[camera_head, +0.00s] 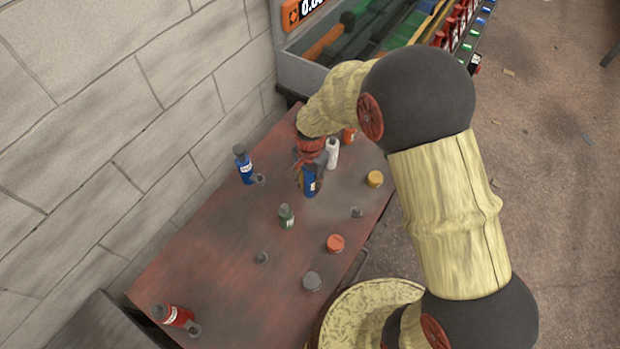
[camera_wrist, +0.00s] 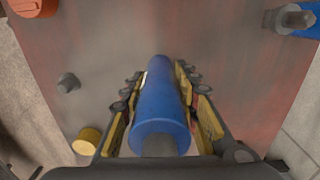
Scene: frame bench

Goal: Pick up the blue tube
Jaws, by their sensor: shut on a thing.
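A blue tube (camera_wrist: 162,108) lies between the two yellow-padded fingers of my gripper (camera_wrist: 165,95) in the wrist view, with its grey end towards the camera. The gripper is shut on it. In the head view the held blue tube (camera_head: 310,182) hangs below my red gripper (camera_head: 310,160), over the far part of the table. I cannot tell whether its lower end touches the table. A second blue bottle (camera_head: 244,167) with a grey cap is at the left, near the wall; part of it shows in the wrist view (camera_wrist: 303,22).
The reddish table (camera_head: 225,270) also holds a white bottle (camera_head: 332,153) close to my gripper, a green bottle (camera_head: 286,216), a red bottle (camera_head: 173,315), an orange cap (camera_head: 335,243), a yellow cap (camera_head: 375,179) and grey pieces. A brick wall borders the left; a glass-sided bin (camera_head: 305,75) stands behind.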

